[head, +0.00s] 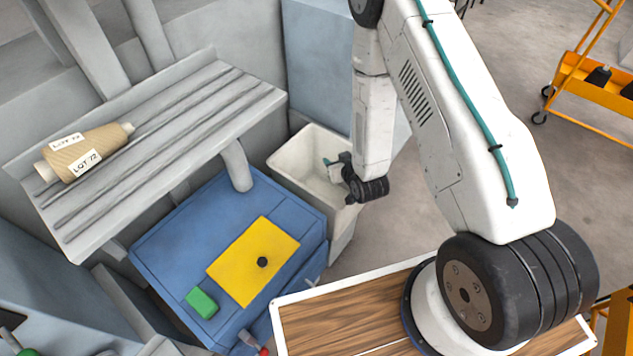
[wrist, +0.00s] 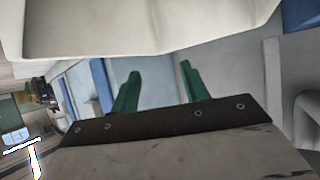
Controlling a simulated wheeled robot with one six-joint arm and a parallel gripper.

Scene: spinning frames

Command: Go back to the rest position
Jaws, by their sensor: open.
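My gripper (wrist: 158,88) shows in the wrist view as two green fingers standing apart with nothing between them. In the head view my arm reaches down from the top, and its wrist end hangs over the white bin (head: 300,147). The fingers are small and partly hidden there, near the bin's right side. A pale bin-like wall (wrist: 140,35) fills the top of the wrist view beyond the fingers.
A tan yarn cone (head: 87,148) labelled LOT 72 lies on the grey slotted shelf (head: 180,135). Below is a blue cabinet (head: 165,235) with a yellow plate (head: 240,250) and a green block (head: 201,303). An orange cart (head: 590,90) stands far right; open floor lies between.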

